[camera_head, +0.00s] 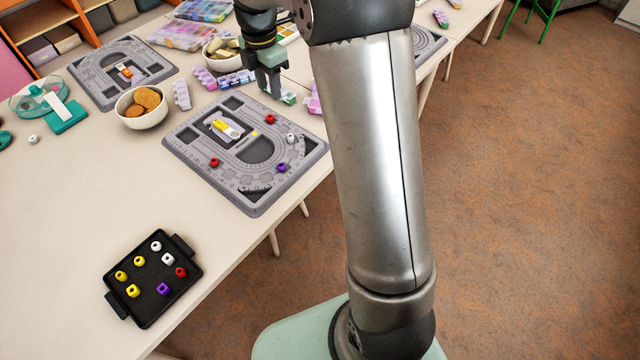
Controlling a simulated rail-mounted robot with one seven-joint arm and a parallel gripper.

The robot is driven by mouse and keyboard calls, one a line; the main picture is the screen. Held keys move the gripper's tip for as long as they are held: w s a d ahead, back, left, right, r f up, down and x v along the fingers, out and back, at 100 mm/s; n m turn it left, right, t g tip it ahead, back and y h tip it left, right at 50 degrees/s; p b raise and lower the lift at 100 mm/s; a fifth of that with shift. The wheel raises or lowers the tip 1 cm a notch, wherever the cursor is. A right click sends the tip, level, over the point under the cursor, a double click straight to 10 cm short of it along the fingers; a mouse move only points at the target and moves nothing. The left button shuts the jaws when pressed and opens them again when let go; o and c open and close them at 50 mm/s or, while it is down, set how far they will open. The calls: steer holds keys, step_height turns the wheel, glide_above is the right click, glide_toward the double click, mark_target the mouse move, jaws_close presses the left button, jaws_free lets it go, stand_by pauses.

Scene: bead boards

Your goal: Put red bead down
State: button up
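My gripper (270,90) hangs at the top middle, over the far side of the near grey bead board (205,180). Its fingertips are small and partly dark, and I cannot tell whether they are apart or hold a bead. One red bead (214,162) lies on the left part of this board. Another red bead (268,119) lies near its far right side. A third red bead (180,272) sits in the black tray (143,312) at the lower left. A white bead (291,138), a purple bead (281,167) and a small yellow bead (254,133) also lie on the board.
The tray also holds yellow, white and purple beads. A bowl of cookies (141,106), a second bead board (95,88) and a teal tape dispenser (66,115) stand behind. Pill organisers lie near my gripper. The table between tray and board is clear.

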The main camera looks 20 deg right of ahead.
steer(key=s+f+m, duration=0.3)
steer(key=s+m, duration=1.9)
steer(key=s, duration=1)
steer(key=shift+d, duration=0.1)
